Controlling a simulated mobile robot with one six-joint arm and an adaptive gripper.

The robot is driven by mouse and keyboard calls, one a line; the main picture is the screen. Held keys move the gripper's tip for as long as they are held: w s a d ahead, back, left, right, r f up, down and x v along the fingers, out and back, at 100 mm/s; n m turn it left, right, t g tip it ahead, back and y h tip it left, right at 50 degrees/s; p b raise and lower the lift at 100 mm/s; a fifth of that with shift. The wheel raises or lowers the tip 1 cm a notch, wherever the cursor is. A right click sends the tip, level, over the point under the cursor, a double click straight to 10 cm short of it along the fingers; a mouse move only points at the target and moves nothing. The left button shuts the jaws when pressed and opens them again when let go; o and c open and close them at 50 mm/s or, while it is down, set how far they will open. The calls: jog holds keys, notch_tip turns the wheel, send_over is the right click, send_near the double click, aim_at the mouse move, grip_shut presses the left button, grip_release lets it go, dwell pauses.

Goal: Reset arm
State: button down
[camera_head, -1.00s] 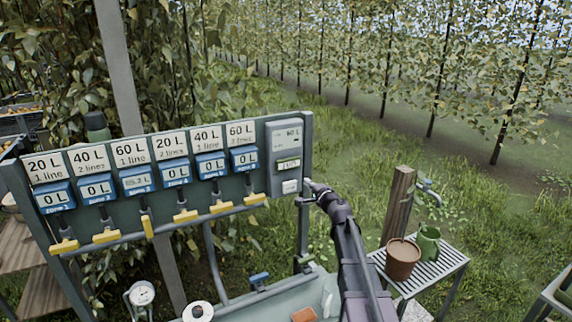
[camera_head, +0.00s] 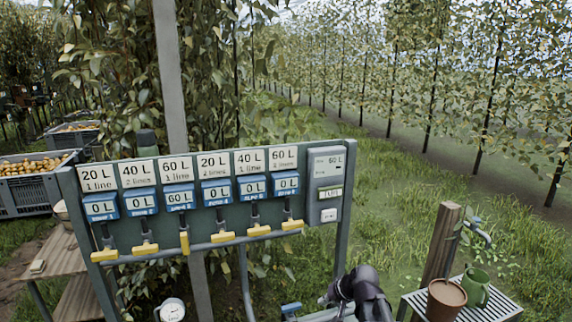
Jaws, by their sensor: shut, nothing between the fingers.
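My arm shows at the bottom centre of the head view, folded low, with my gripper (camera_head: 326,299) small and dark at its left end. The gripper is shut and holds nothing. It is below and apart from the valve panel (camera_head: 349,190). The grey control box (camera_head: 325,187) at the panel's right end reads 60 L and has a white button (camera_head: 328,215). The third meter (camera_head: 179,198) reads 60 L; the other meters read 0 L. The third yellow lever (camera_head: 184,242) stands upright, and the others lie crosswise.
A slatted stand (camera_head: 500,311) with a brown pot (camera_head: 446,299) and a green jug (camera_head: 476,287) is at the lower right, beside a wooden post (camera_head: 439,247) with a tap (camera_head: 481,231). Crates of fruit (camera_head: 30,194) and a wooden bench (camera_head: 50,256) are at the left.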

jog(key=s+d+f+n+g+h, duration=0.1)
jog(key=s+d+f+g+h, duration=0.1)
jog(key=s, duration=0.4)
jog(key=s+d+f+g+h+b, duration=0.1)
jog(key=s+d+f+g+h, duration=0.1)
jog(key=s, duration=0.5)
jog(key=shift+d+f+n+g+h, duration=0.3)
jog(key=shift+d+f+n+h, duration=0.15)
jog(key=shift+d+h, duration=0.35)
